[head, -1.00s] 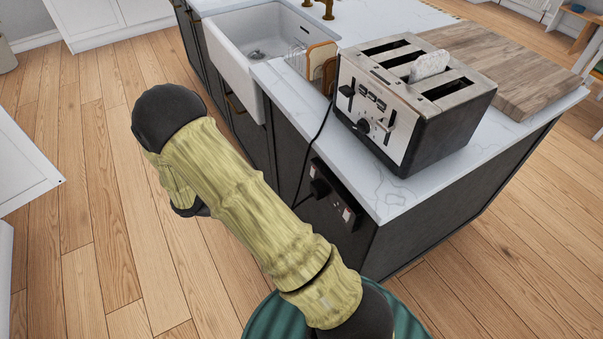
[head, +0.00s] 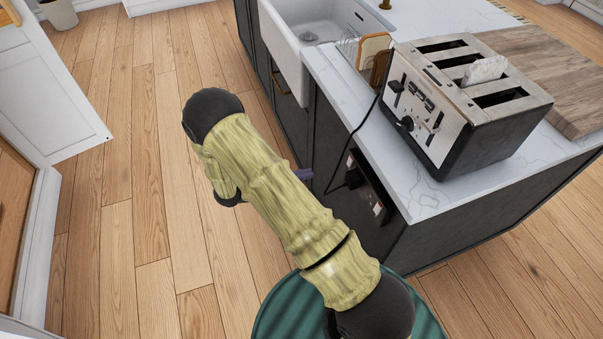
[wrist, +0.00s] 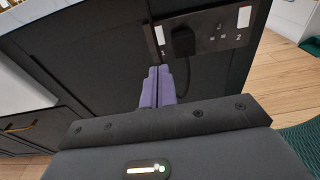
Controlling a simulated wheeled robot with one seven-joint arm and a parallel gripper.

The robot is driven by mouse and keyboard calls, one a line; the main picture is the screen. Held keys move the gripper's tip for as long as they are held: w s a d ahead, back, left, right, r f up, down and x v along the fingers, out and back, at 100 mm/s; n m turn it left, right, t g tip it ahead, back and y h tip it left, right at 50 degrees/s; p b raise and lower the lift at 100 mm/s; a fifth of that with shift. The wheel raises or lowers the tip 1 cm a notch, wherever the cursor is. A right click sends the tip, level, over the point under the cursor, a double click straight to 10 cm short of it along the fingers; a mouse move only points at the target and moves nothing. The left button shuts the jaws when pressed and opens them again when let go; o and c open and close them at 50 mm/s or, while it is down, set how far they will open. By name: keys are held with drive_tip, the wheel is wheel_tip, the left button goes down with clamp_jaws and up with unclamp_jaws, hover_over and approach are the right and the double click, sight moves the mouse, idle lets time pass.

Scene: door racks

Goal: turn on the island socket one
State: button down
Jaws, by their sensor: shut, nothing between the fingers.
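The island socket (head: 369,190) is a dark double plate on the island's end panel, right of my arm in the head view. In the wrist view the socket plate (wrist: 212,42) is upper right, with a black plug (wrist: 183,42) and its cord in the left outlet. A pale switch (wrist: 160,35) marked 1 is at its left, and another switch (wrist: 244,16) marked 2 at its right. My gripper (wrist: 158,70) has its purple fingers together and empty, appearing just below switch 1. Contact cannot be told.
A toaster (head: 465,100) with bread stands on the white island counter (head: 345,95), its cord hanging down to the socket. A sink (head: 310,40) and wooden board (head: 560,75) are beyond. A white door (head: 50,90) is at the left. The wooden floor (head: 150,190) between is clear.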

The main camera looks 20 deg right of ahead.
sight(348, 165)
drive_tip(key=d, duration=0.6)
drive_tip(key=d+f+p, duration=0.1)
drive_tip(key=d, duration=0.3)
drive_tip(key=shift+w, duration=0.15)
drive_tip(key=shift+d+f, duration=0.15)
drive_tip(key=shift+d, duration=0.3)
drive_tip(key=shift+f, duration=0.1)
drive_tip(key=shift+d+h, duration=0.15)
drive_tip(key=shift+h, duration=0.15)
